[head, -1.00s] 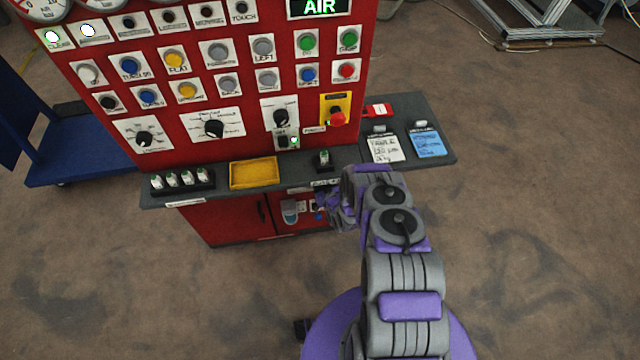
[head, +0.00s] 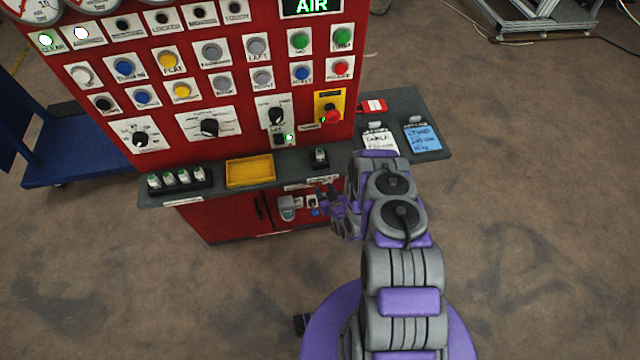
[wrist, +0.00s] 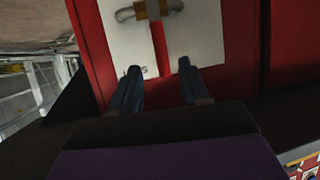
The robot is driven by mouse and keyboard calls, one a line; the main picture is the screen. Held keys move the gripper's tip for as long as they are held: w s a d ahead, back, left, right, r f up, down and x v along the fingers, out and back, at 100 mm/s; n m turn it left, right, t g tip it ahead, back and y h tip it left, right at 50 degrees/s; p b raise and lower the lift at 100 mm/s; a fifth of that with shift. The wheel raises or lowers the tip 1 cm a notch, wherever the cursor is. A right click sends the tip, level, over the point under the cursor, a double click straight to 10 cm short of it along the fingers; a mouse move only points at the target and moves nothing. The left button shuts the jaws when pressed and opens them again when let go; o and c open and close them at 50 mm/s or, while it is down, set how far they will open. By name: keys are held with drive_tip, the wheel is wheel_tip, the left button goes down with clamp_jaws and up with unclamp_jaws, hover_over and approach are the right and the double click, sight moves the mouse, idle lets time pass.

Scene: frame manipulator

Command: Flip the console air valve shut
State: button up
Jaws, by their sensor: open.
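The air valve shows in the wrist view as a brass body (wrist: 152,9) with a metal pipe across it, on a white plate (wrist: 200,35) on the red console front. Its red lever (wrist: 158,46) runs from the body down toward my gripper. My gripper (wrist: 160,68) is open, with one dark fingertip on each side of the lever's end. A gap shows on both sides and I see no clear contact. In the head view my gripper (head: 328,197) is at the console's lower front, below the grey shelf. The valve cannot be made out there.
The red console (head: 225,120) carries buttons and knobs above a grey shelf (head: 215,180) with a yellow tray (head: 250,182). The shelf edge overhangs near my gripper. A blue cart (head: 80,150) stands left. Floor is open on the right.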

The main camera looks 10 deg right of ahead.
drive_tip(key=p+v, duration=0.1)
drive_tip(key=v, duration=0.8)
drive_tip(key=shift+s, duration=0.1)
